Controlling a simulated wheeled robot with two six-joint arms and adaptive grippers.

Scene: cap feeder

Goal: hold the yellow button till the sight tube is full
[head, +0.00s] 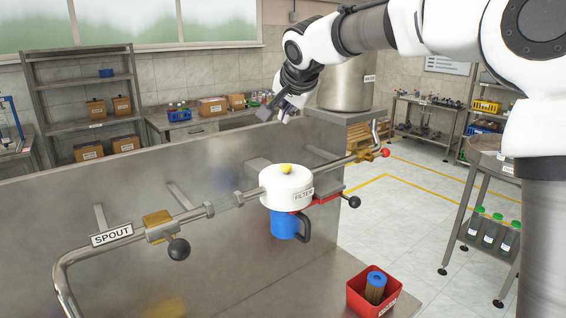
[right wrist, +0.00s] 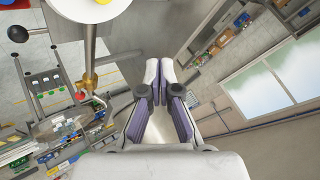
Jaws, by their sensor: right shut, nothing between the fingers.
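The yellow button (head: 285,169) is a small dome on top of the white round filter head (head: 287,187). A sliver of the button (right wrist: 103,2) shows at the top edge of the right wrist view. A short, clear-looking pipe section (head: 225,203) left of the filter may be the sight tube; I cannot tell its fill level. My right gripper (head: 281,110) is above and behind the filter, apart from the button. Its fingers (right wrist: 161,68) are shut and empty. My left gripper is not in view.
A blue cup (head: 284,224) hangs under the filter. A black-knobbed valve (head: 178,249) is beside the spout label (head: 112,235). A steel tank (head: 345,86) stands behind. Space directly above the button is clear.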

